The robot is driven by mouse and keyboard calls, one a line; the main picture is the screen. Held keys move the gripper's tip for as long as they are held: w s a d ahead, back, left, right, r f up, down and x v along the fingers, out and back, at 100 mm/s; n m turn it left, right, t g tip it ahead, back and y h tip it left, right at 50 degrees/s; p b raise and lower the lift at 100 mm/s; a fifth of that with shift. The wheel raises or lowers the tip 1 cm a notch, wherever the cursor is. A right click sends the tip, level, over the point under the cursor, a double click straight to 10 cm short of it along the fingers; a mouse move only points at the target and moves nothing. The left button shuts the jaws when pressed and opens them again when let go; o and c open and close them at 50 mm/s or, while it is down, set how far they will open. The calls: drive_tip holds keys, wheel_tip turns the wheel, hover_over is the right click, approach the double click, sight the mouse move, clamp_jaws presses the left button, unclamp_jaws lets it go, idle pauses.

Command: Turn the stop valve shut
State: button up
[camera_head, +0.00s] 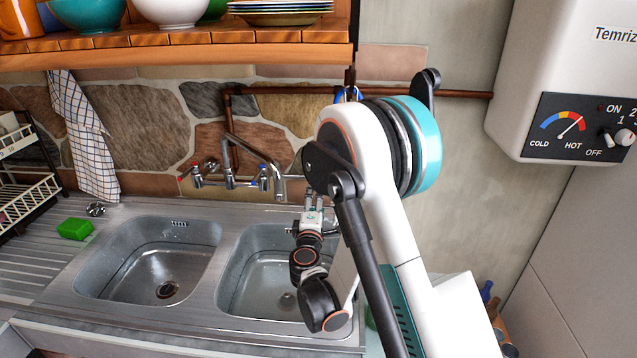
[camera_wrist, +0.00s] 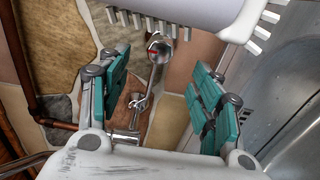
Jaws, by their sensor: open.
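A blue ring, which looks like the stop valve's handwheel (camera_head: 341,97), shows on the copper pipe above the sink. My white arm covers most of it, so I cannot tell how far it is turned. My gripper (camera_head: 314,200) is low over the right basin, in front of the wall and well below the blue ring. The blue ring is not clear in this view.
A chrome mixer tap (camera_head: 229,165) stands left of my gripper. A wooden shelf (camera_head: 190,52) with bowls and plates hangs above left. A white water heater (camera_head: 560,60) is at upper right. A green sponge (camera_head: 75,229) lies by the left basin. Copper pipe (camera_head: 290,91) runs along the wall.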

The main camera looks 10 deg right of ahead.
drive_tip(key=b+x, duration=0.1)
drive_tip(key=x, duration=0.7)
drive_tip(key=shift+w+b, duration=0.2)
drive_tip(key=shift+b, duration=0.1)
drive_tip(key=c, duration=1.1)
